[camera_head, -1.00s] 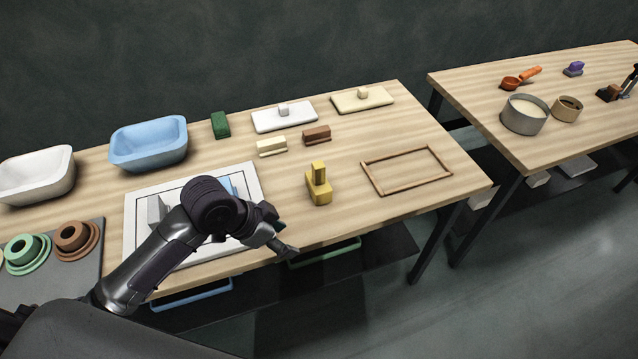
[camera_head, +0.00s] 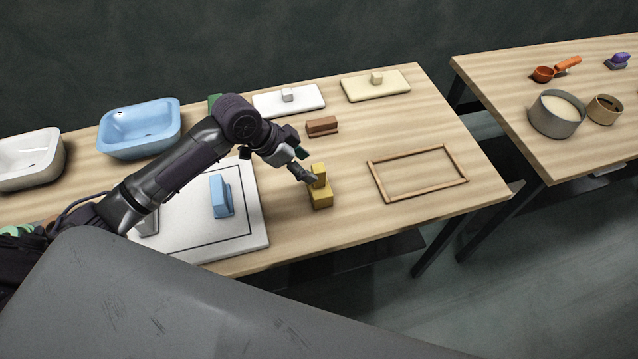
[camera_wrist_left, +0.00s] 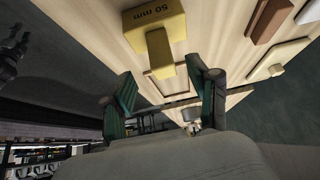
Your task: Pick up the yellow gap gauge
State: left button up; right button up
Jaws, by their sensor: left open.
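The yellow gap gauge (camera_head: 320,193) stands on the wooden table, a block base with an upright grip on top. My left gripper (camera_head: 306,165) is open, just above and to the left of the gauge in the head view, and its fingers partly overlap the grip. In the left wrist view the gauge (camera_wrist_left: 155,28) shows "50 mm" on its base. Its grip points toward the gap between the open green-padded fingers (camera_wrist_left: 160,95). Nothing is held. My right gripper is not in view.
A wooden frame (camera_head: 420,201) lies right of the gauge. A brown block (camera_head: 321,126) lies behind it. A white board with a blue block (camera_head: 220,196) is at left. Blue (camera_head: 139,131) and white basins stand at back left. Table between gauge and frame is clear.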

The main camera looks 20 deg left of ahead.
aim_at(315, 169)
pick_arm(q)
jog(key=shift+x, duration=1.25)
jog(key=shift+w+d+f+p, duration=0.55)
jog(key=shift+d+f+p, duration=0.1)
jog(key=shift+f, duration=0.1)
jog(key=x, duration=0.2)
jog(key=shift+w+d+f, duration=0.1)
jog(key=shift+d+f, duration=0.05)
jog(key=shift+f, duration=0.05)
jog(key=shift+w+d+f, duration=0.1)
jog(key=shift+w+f, duration=0.05)
jog(key=shift+f, duration=0.2)
jog(key=c, duration=0.8)
jog(key=shift+c, duration=1.4)
grip_shut()
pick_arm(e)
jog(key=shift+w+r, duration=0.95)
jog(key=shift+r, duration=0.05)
